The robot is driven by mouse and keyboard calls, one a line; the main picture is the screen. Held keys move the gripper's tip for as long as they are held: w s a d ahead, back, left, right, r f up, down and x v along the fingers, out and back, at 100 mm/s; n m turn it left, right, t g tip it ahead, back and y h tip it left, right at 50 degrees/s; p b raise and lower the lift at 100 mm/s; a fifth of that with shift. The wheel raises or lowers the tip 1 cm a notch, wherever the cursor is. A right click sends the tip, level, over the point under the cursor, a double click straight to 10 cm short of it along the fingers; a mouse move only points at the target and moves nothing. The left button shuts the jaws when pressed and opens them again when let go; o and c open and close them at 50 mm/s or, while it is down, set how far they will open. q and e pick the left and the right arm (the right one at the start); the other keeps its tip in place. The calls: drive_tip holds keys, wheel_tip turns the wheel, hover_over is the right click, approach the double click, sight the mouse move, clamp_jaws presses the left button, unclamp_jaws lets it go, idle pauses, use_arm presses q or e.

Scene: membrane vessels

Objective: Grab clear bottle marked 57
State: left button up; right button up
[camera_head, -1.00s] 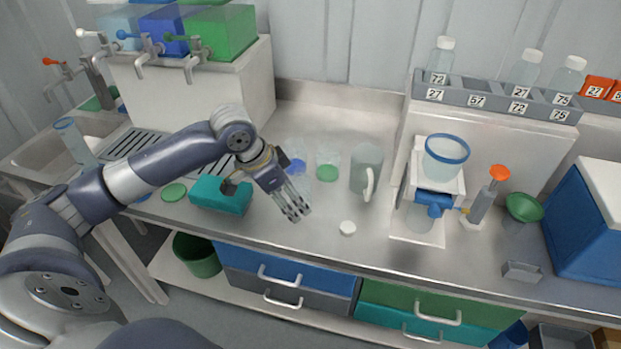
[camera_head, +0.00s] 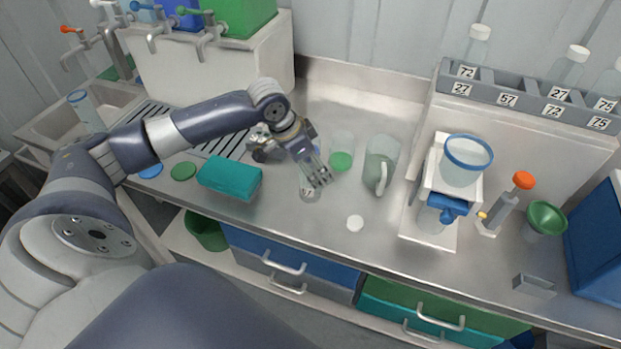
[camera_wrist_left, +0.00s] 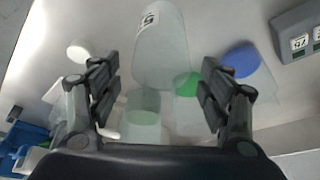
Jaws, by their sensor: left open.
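A clear bottle (camera_head: 309,182) bearing a 57 label stands on the steel counter, partly hidden by my left gripper. In the left wrist view the clear bottle (camera_wrist_left: 163,52) lies ahead between the fingers, with part of its label showing. My left gripper (camera_head: 318,178) is open over the bottle in the head view. In the wrist view its fingers (camera_wrist_left: 160,82) stand apart on either side, and no contact with the bottle shows. A white cap (camera_head: 355,223) lies on the counter to the right. My right gripper is not in view.
A beaker with green contents (camera_head: 341,160) and a clear jug (camera_head: 380,165) stand close behind and to the right. A teal box (camera_head: 230,178) lies to the left. A grey rack (camera_head: 485,92) with numbered slots holds other bottles. The front counter is mostly clear.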

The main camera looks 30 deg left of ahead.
use_arm(q)
drive_tip(key=shift+x, duration=1.1)
drive_tip(key=shift+w+f, duration=0.1)
drive_tip(key=shift+f, duration=0.1)
drive_tip(key=c, duration=1.1)
drive_tip(key=shift+c, duration=0.2)
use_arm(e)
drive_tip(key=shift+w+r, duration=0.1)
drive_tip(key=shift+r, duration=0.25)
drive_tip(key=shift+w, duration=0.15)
